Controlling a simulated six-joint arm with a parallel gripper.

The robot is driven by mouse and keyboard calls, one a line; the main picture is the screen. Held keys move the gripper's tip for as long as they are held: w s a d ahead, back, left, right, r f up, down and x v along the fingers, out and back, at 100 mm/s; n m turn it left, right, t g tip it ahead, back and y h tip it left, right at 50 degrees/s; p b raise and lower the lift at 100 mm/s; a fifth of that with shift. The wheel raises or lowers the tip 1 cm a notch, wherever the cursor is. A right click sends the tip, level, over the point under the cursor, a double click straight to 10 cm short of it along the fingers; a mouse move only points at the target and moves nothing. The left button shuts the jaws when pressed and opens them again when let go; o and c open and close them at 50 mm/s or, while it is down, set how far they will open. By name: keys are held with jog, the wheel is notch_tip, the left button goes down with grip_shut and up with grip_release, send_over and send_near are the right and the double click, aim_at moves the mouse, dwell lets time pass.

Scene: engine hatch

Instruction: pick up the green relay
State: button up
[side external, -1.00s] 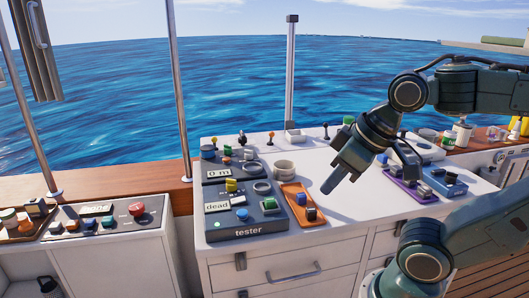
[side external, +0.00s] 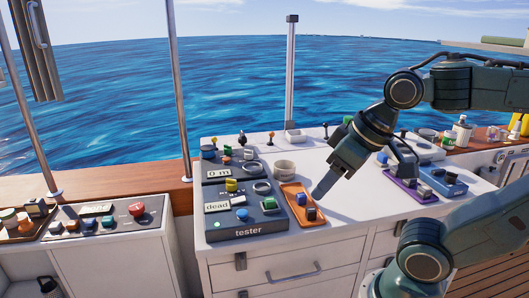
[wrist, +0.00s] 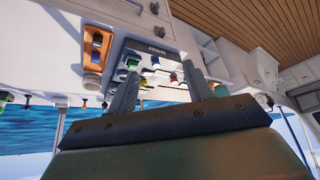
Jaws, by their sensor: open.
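My gripper (side external: 318,194) hangs over the white counter, by the right edge of the orange tray, pointing down and left. In the wrist view its two fingers (wrist: 158,92) stand apart with nothing held between them. No part is clearly readable as the green relay. A small green piece (side external: 225,229) shows on the tester (side external: 247,236), and a green piece (wrist: 132,64) shows by the left finger in the wrist view. Another green block (side external: 348,120) is at the counter's back, partly behind my arm.
The orange tray (side external: 289,190) holds a blue and a dark part; it also shows in the wrist view (wrist: 88,60). A purple tray (side external: 428,200) and a blue tray (side external: 458,187) lie right. A white round container (side external: 284,166) stands behind. The counter front right of the orange tray is clear.

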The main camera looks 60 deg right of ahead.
jog(key=w+m, duration=0.1)
jog(key=m, duration=0.1)
jog(key=m+g+y, duration=0.2)
jog(key=m+y, duration=0.1)
jog(key=m, duration=2.1)
send_over(269, 199)
jog(key=s+d, duration=0.2)
jog(key=shift+w+a+f, duration=0.1)
jog(key=shift+f, duration=3.1)
jog(key=shift+a+f, duration=0.1)
jog(key=shift+f, duration=3.1)
jog(key=shift+x, duration=2.55)
